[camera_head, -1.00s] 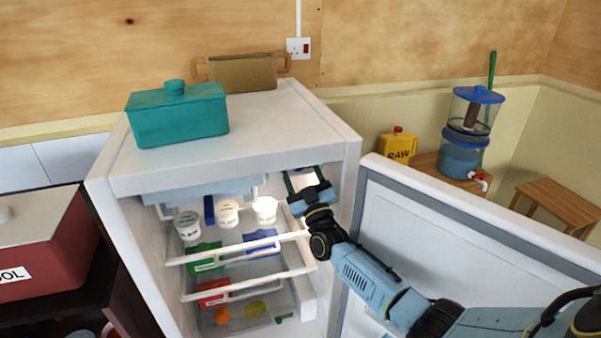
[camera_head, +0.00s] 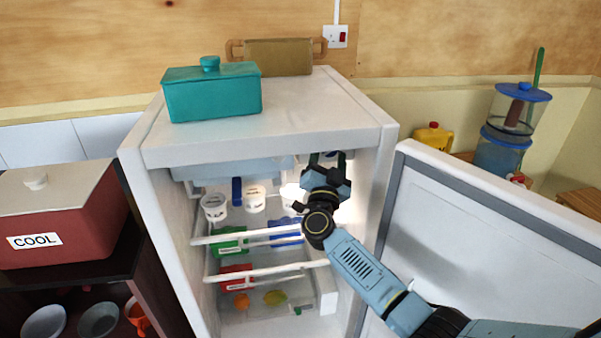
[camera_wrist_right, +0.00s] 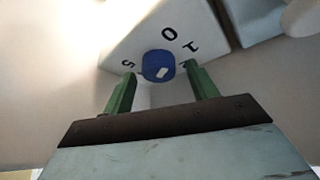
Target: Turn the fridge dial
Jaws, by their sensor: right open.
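The fridge (camera_head: 262,136) stands with its door (camera_head: 480,240) swung open to the right. The blue dial (camera_wrist_right: 158,65) sits on a white panel (camera_wrist_right: 190,28) with dark number marks around it, in the right wrist view. A light mark shows on the dial's face. My right gripper (camera_wrist_right: 160,88) is open, its two green fingers either side of and just short of the dial. In the head view my right gripper (camera_head: 326,158) reaches into the upper right of the fridge interior and hides the dial there. My left gripper is not in view.
White tubs (camera_head: 214,206) stand on the upper shelf near my gripper. Wire shelf rails (camera_head: 245,235) cross the front below. A teal box (camera_head: 212,92) sits on the fridge top. A red COOL box (camera_head: 60,215) stands at left.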

